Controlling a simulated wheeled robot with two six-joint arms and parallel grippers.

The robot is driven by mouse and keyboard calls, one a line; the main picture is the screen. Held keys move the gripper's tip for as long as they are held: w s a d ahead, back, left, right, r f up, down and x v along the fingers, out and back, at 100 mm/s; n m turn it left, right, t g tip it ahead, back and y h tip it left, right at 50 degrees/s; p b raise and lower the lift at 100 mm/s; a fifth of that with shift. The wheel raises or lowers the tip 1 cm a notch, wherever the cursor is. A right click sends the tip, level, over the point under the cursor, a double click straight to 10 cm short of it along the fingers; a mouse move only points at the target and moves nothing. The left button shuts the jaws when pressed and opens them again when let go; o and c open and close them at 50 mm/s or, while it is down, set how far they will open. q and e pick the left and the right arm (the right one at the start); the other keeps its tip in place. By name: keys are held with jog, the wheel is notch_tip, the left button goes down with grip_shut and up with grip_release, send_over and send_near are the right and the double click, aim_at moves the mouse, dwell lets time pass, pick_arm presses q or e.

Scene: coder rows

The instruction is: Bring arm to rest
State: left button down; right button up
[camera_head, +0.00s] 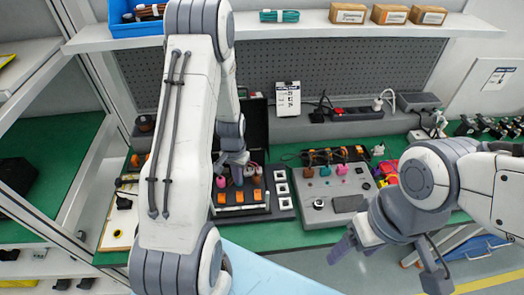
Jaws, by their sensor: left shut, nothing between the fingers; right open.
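My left arm rises in the left half of the head view, bends at the top and hangs down behind itself. My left gripper (238,180) points down over the dark tray (257,213) on the bench, close to its pink and brown items. Its fingers look shut and empty, and my arm partly hides it. My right arm comes in from the right edge. My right gripper (388,264) hangs low in front of the bench edge, its fingers wide apart with nothing between them.
The green bench (290,236) holds a grey module board (330,183) and colored blocks (386,172). Above is a shelf (300,27) with a blue bin (130,22) and small cardboard boxes (389,14). A light blue surface (265,272) lies in front. Open floor shows lower right.

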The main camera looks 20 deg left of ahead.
pick_arm(q)
jog(key=shift+d, duration=0.1)
jog(key=s+d+r+m+b, duration=0.2)
jog(key=s+d+r+m, duration=0.1)
jog(key=d+r, duration=1.2)
jog(key=s+d+r+m, duration=0.2)
jog(key=s+d, duration=0.3)
jog(key=s, duration=0.3)
jog(key=s+d+r+m+h, duration=0.1)
jog(key=s+d+r, duration=0.3)
jog(key=s, duration=0.4)
jog(key=shift+s+d+m+b, duration=0.35)
jog(key=shift+d+m+b, duration=0.1)
jog(key=shift+d+m, duration=0.25)
